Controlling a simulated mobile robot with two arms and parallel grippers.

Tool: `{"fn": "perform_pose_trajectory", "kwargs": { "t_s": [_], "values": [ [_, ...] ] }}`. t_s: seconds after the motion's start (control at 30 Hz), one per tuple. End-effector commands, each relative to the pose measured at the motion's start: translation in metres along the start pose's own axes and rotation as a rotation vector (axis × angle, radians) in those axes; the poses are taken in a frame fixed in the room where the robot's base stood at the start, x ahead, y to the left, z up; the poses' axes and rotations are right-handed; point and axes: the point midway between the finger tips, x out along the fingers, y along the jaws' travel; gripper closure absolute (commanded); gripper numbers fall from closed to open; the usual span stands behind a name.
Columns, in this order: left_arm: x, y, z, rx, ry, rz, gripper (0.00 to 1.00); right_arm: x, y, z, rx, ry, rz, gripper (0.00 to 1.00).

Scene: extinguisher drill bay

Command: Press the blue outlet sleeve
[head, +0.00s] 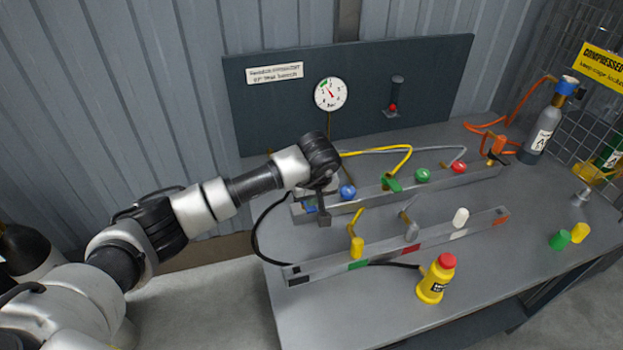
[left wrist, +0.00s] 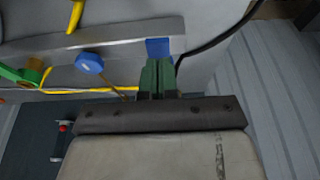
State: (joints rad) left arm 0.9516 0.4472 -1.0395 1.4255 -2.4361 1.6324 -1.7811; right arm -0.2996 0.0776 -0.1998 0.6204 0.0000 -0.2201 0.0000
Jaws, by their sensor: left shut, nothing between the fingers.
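Two blue parts show at the left end of the back rail (head: 440,180): a round blue knob (head: 347,192) and a small blue block or patch (head: 310,208). I cannot tell for sure which is the outlet sleeve. Contact cannot be told. The round blue knob (left wrist: 89,63) is to the left of the fingers, apart from them. My right gripper is not in view.
A front rail (head: 440,233) carries yellow, grey and white plugs. A yellow bottle (head: 433,280) with a red cap stands before it. A grey cylinder (head: 543,130) stands at the back right. A black hose (head: 256,236) curves beside my left gripper.

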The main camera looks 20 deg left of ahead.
Motion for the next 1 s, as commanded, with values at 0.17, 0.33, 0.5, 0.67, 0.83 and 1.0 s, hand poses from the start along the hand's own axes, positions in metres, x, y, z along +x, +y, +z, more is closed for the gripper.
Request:
{"fn": "perform_pose_trajectory", "kwargs": {
  "t_s": [0.17, 0.33, 0.5, 0.67, 0.83, 1.0],
  "values": [
    [0.010, 0.000, 0.003, 0.001, 0.000, 0.000, 1.00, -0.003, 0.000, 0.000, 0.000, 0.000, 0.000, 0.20],
    [0.011, 0.000, 0.003, 0.001, 0.001, 0.001, 1.00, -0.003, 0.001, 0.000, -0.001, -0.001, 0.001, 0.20],
    [0.011, 0.000, 0.003, 0.001, 0.001, 0.000, 1.00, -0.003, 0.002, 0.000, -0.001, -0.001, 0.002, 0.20],
    [0.021, 0.000, 0.006, 0.001, 0.003, -0.001, 1.00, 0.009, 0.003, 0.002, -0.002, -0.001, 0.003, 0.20],
    [0.032, 0.000, 0.009, 0.001, 0.002, -0.002, 1.00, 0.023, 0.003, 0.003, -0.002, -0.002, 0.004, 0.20],
    [0.031, -0.001, 0.010, 0.000, -0.002, -0.003, 1.00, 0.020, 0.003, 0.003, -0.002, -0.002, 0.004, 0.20]
  ]
}}
